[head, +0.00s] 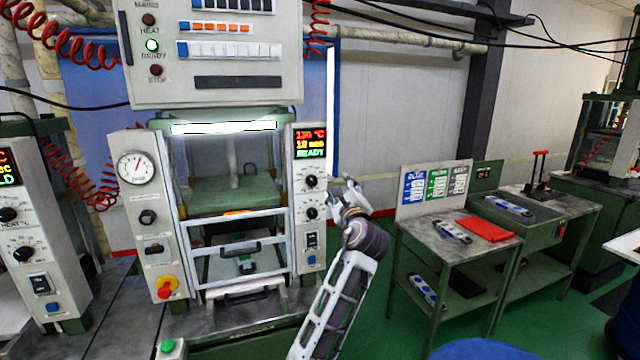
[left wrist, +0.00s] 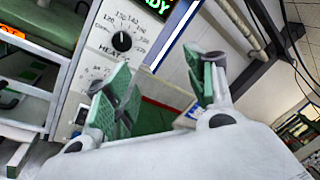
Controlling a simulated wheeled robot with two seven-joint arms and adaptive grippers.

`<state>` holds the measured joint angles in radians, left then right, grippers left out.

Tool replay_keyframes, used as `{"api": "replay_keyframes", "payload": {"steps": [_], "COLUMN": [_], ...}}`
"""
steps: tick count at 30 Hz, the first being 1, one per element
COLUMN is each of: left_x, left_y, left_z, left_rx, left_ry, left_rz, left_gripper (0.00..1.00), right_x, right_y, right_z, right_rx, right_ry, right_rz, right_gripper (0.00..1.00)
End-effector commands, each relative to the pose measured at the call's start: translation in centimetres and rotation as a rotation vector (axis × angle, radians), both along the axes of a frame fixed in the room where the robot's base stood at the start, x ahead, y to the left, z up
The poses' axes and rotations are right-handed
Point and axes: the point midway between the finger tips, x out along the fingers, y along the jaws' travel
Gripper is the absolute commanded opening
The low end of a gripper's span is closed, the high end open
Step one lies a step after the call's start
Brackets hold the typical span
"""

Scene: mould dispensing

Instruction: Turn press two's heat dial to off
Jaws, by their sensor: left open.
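The centre press (head: 232,190) has a right-hand panel with a lit display (head: 310,143) that appears to read 120 °C, 12 and READY. The black upper dial (head: 311,181) sits below it; in the left wrist view this dial (left wrist: 122,41) has numbers around it and a partly hidden HEAT label beneath. Its white mark points roughly up. A second dial (head: 312,213) is lower on the panel. My left gripper (head: 344,184) is just right of the panel, apart from the dials. Its green-padded fingers (left wrist: 158,82) are open and empty. My right gripper is out of view.
A control box (head: 205,50) hangs above the press. Another press (head: 30,230) with dials stands at left. Green floor (head: 385,290) is open between the press and the table.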

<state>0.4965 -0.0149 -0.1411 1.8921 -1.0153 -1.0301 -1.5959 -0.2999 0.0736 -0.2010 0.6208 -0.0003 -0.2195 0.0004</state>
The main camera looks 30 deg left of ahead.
Motion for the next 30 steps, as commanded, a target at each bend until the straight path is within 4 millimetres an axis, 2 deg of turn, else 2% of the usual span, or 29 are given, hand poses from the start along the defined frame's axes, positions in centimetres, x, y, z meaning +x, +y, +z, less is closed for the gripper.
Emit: {"api": "replay_keyframes", "payload": {"steps": [15, 24, 30], "left_x": [-2.5, -3.0, -3.0], "left_y": [2.5, 3.0, 3.0], "left_z": [-1.2, -2.0, -2.0], "left_rx": [0.317, 0.491, 0.560], "left_ry": [0.388, 0.620, 0.683], "left_rz": [0.182, 0.213, 0.215], "left_gripper": [0.55, 0.55, 0.55], "right_x": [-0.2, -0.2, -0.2], "right_y": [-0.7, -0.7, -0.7], "right_z": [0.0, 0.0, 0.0], "right_rx": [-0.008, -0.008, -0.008], "right_ry": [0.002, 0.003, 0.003], "right_rz": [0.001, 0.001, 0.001], "right_gripper": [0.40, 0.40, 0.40]}}
